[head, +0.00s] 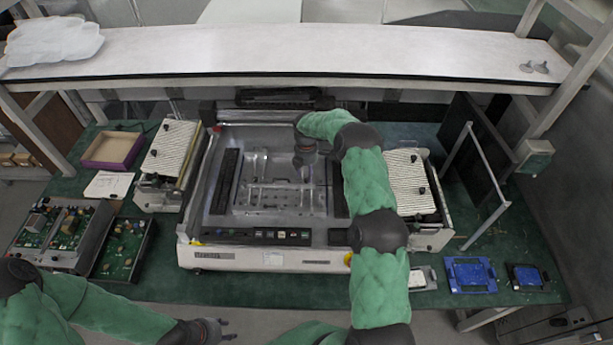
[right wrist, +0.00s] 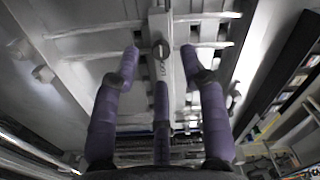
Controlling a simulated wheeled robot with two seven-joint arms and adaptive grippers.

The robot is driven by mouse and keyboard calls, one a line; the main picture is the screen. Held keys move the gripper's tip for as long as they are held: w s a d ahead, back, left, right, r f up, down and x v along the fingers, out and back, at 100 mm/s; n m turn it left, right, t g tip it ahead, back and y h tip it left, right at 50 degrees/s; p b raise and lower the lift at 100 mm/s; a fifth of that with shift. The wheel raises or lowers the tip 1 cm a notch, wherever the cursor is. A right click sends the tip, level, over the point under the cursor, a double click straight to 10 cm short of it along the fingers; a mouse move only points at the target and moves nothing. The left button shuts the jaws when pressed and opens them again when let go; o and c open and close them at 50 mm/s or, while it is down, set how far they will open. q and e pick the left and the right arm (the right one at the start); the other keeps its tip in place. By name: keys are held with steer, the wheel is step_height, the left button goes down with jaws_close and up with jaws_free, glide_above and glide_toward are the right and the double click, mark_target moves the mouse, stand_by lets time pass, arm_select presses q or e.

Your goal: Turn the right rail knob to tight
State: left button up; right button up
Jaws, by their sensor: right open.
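My right gripper (head: 304,160) reaches over the machine (head: 225,256) from the right in the head view, above its central metal fixture (head: 275,205). In the right wrist view, its purple fingers (right wrist: 160,62) are spread open. A small round dark knob (right wrist: 160,49) on a pale metal rail (right wrist: 163,75) shows between the fingertips. I cannot tell whether the fingers touch it. Small lettering runs along the rail. The knob's own turn position is unclear, and my arm hides the fixture's right part in the head view. My left gripper (head: 226,330) is open and empty at the table's front edge.
Ribbed white blocks stand left (head: 172,150) and right (head: 408,183) of the machine. Circuit boards (head: 122,248) lie at the left, and blue trays (head: 470,275) at the front right. A white shelf (head: 290,50) spans the back above the table.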

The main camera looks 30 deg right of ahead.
mark_target(307, 181)
steer(key=shift+s+f, duration=0.1)
steer(key=shift+f, duration=1.35)
jaws_close()
